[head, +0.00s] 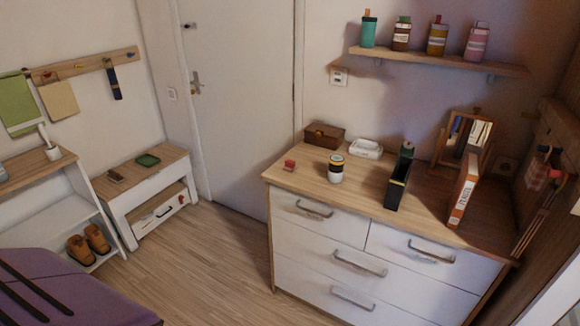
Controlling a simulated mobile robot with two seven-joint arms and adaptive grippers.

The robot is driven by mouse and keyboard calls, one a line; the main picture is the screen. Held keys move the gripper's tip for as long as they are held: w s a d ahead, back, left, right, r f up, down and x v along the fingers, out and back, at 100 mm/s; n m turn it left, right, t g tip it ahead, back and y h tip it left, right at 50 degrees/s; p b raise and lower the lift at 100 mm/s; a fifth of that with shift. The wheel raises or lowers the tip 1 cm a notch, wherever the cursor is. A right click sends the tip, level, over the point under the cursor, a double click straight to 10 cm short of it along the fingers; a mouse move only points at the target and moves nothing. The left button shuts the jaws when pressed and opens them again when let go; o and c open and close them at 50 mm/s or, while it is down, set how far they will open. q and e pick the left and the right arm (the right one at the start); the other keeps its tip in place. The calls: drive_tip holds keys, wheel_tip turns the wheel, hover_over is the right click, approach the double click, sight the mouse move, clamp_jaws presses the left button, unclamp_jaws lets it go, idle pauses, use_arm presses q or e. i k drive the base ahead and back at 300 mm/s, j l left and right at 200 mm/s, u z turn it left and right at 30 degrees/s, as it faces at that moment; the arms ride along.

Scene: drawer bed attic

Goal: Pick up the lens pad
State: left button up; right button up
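I cannot tell for sure which thing is the lens pad; nothing in view is clearly one. On the low white bench (150,198) lie a green tray (148,160) and a small dark brown item (115,176). Neither of my grippers shows in the head view.
The dresser also bears a brown box (324,135), a black holder (396,188), an upright orange-and-white book (463,192) and a mirror (470,137). Several bottles stand on the wall shelf (440,61). The wooden floor (205,250) between bench and dresser is clear. A purple surface (75,285) fills the lower left.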

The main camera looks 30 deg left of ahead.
sight(289, 164)
drive_tip(key=i+j+z, duration=0.1)
drive_tip(key=j, duration=0.35)
drive_tip(key=i+j, duration=0.2)
drive_tip(key=j, duration=0.25)
drive_tip(key=i+j+z, duration=0.15)
drive_tip(key=j, duration=0.3)
drive_tip(key=i+j, duration=0.1)
drive_tip(key=j, duration=0.35)
drive_tip(key=i+j+z, duration=0.15)
drive_tip(key=j, duration=0.3)
